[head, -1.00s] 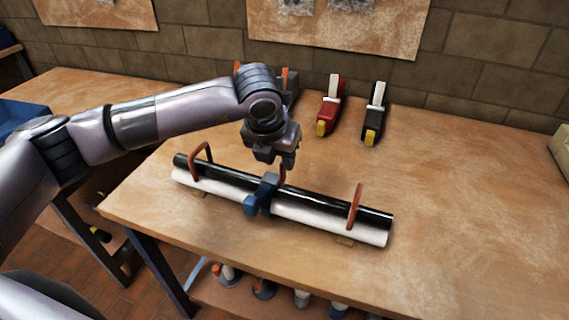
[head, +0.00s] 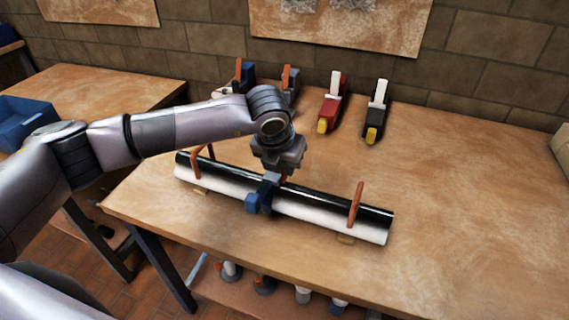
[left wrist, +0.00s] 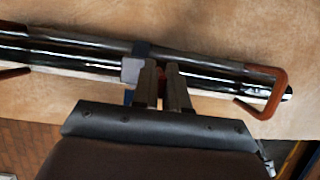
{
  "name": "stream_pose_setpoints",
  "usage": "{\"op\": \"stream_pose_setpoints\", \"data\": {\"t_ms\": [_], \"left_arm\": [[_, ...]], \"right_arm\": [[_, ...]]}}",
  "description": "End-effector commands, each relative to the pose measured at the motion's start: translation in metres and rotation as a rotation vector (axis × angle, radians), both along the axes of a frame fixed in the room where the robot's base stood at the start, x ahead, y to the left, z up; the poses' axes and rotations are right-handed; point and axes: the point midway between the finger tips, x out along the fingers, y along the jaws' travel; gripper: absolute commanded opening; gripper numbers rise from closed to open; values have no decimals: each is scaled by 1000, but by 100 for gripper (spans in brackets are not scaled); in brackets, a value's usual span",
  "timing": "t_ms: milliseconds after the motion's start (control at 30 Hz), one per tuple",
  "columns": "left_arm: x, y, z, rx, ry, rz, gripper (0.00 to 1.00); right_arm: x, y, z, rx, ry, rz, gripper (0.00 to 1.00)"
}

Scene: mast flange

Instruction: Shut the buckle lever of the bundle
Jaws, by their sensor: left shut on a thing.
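The bundle is a black tube (head: 325,203) and a white tube (head: 318,222) lying side by side on the table. A blue strap buckle (head: 258,200) sits around its middle; the buckle also shows in the left wrist view (left wrist: 131,72). My left gripper (head: 279,175) is at the buckle, its fingers pointing down. In the left wrist view its two fingers (left wrist: 163,72) are close together over the tubes, just right of the buckle. It is shut on the buckle lever (head: 285,178), of which only a reddish bit shows; the fingers hide the rest. My right gripper is out of view.
Orange brackets stand at the bundle's left (head: 196,162) and right (head: 355,204) ends. Several clamp-like tools, among them a red one (head: 331,107) and a black one (head: 375,117), stand along the back.

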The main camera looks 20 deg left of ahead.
Motion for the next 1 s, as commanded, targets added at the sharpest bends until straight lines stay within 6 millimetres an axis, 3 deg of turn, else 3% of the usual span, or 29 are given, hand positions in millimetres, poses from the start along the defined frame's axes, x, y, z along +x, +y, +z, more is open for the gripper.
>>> {"op": "stream_pose_setpoints", "data": {"t_ms": [267, 800, 1000], "left_arm": [[0, -6, -4, 104, -8, -3, 0], [-1, -24, -9, 483, -39, -3, 0], [-2, -27, -10, 569, -43, -2, 0]], "right_arm": [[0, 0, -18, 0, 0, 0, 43], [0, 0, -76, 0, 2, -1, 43], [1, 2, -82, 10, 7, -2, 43]]}}
